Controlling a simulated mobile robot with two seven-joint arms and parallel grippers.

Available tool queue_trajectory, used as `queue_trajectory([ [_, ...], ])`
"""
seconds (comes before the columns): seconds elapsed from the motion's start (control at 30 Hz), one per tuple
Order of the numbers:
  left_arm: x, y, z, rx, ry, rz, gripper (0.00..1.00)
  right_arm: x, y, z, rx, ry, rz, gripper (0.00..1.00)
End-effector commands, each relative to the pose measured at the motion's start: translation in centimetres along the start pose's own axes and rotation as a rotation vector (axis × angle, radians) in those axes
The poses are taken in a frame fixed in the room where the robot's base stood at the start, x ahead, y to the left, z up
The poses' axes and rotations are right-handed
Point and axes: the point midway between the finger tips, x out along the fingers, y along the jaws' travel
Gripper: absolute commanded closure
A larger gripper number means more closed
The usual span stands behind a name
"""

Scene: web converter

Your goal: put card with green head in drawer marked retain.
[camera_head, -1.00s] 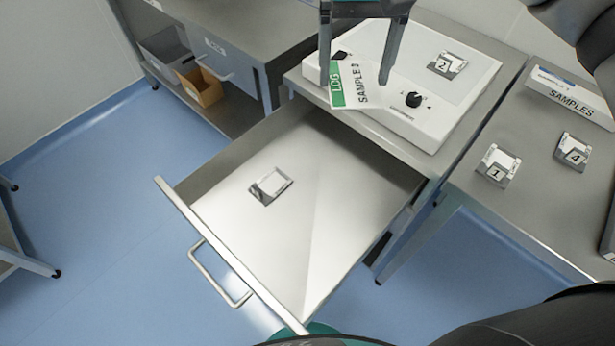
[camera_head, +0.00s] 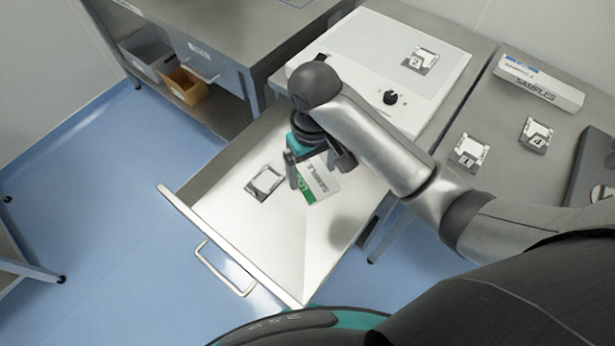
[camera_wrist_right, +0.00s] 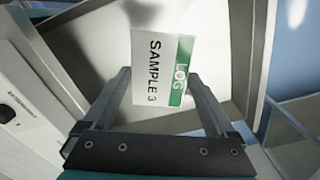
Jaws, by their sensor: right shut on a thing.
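The card with the green head (camera_head: 320,184) is white, with a green LOG strip and the words SAMPLE 3, which read clearly in the wrist view (camera_wrist_right: 158,60). My right gripper (camera_head: 309,172) is shut on it, with a finger on either side in the wrist view. The gripper points down and holds the card over the open drawer (camera_head: 285,245). A dark shadow lies on the drawer floor to the right. The drawer is pulled well out; I see no readable label on its front. My left gripper is not in view.
A small metal holder (camera_head: 265,182) lies in the drawer, left of the card. Behind is a white instrument (camera_head: 345,45) with a knob and holder 2 (camera_head: 420,60). On the right table stand holders 1 (camera_head: 469,153) and 4 (camera_head: 536,135) and a SAMPLES box (camera_head: 540,83).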

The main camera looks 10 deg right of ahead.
Motion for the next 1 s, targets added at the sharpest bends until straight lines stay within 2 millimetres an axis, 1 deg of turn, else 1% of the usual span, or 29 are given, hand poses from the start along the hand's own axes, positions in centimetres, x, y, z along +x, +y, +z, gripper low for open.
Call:
queue_trajectory([
  [0.03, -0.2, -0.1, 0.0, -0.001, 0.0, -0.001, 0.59, 0.2, 0.0, 0.4, 0.0, -0.001, -0.002, 0.62],
  [0.17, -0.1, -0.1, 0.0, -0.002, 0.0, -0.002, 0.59, 1.2, 0.0, 0.8, 0.0, 0.0, -0.001, 0.62],
  [0.27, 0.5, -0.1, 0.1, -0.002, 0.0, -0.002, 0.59, 3.1, 0.0, 0.9, -0.001, -0.003, 0.0, 0.62],
  [0.6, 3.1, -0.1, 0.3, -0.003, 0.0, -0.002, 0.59, 12.3, 0.1, 0.9, 0.0, -0.003, 0.001, 0.62],
  [0.7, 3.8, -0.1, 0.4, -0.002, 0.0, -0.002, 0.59, 14.5, 0.1, 0.8, 0.0, -0.001, 0.002, 0.62],
  [0.8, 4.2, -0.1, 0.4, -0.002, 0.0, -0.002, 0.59, 15.8, 0.1, 0.8, -0.001, 0.0, 0.001, 0.62],
  [0.93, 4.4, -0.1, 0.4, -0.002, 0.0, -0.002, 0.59, 16.6, 0.1, 0.8, -0.001, 0.001, 0.0, 0.62],
  [1.0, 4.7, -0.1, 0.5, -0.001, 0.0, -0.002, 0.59, 17.5, 0.0, 0.8, -0.001, 0.001, 0.0, 0.62],
])
